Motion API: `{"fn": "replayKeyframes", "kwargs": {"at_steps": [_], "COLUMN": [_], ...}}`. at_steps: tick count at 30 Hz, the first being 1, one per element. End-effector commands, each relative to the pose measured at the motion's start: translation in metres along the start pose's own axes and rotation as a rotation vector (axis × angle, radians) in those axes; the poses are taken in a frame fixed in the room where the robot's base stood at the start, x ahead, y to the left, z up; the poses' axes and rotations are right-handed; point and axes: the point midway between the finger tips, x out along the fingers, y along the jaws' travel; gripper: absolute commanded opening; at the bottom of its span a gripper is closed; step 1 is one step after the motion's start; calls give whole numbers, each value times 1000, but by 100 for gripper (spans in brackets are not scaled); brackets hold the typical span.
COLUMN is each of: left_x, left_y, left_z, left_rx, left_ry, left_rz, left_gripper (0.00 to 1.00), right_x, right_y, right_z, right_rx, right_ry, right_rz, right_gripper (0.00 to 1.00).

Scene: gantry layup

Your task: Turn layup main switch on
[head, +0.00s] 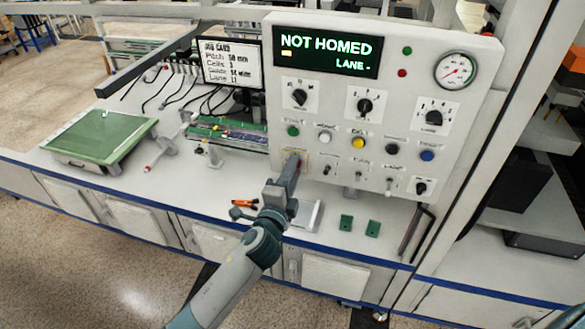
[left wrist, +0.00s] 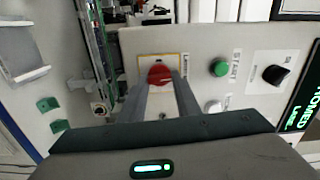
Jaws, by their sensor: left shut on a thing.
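The control panel (head: 455,105) stands upright on the bench, and its display (head: 327,50) reads "NOT HOMED" and "LANE -". A red rotary switch (left wrist: 160,75) on a yellow-edged plate sits at the panel's lower left; I take it as the main switch. My left gripper (head: 294,160) reaches the panel there and is shut on the red switch, with a finger on each side of it in the left wrist view (left wrist: 160,88). In the head view the gripper hides most of the switch. My right gripper is not in view.
Other knobs, coloured buttons such as the green one (head: 293,131), and small toggles are close to the left gripper. A job-card screen (head: 231,64), a green mat (head: 100,135) and two green pieces (head: 346,222) are on the bench.

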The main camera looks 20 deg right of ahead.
Motion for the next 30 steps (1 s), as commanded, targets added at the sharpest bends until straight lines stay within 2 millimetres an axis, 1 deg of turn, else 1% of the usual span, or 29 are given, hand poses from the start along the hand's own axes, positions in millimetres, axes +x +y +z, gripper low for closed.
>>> {"fn": "replayKeyframes", "kwargs": {"at_steps": [3, 9, 21, 22, 23, 24, 30], "left_x": [0, 0, 0, 0, 0, 0, 0], "left_y": [1, 2, 2, 2, 2, 2, 1], "left_z": [0, 0, 0, 0, 0, 0, 0], "left_rx": [52, 95, 103, 103, 102, 102, 101], "left_ry": [1, 0, 0, 0, 0, 0, 0], "left_rz": [2, 2, 2, 2, 2, 2, 1], "left_gripper": [7, 7, 7, 37, 44, 48, 48], "right_x": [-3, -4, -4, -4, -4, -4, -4], "right_y": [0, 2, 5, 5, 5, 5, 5], "right_z": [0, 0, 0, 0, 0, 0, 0], "right_rx": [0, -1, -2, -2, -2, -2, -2], "right_ry": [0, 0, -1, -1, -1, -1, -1], "right_rz": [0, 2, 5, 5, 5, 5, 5], "right_gripper": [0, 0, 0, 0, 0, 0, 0]}}
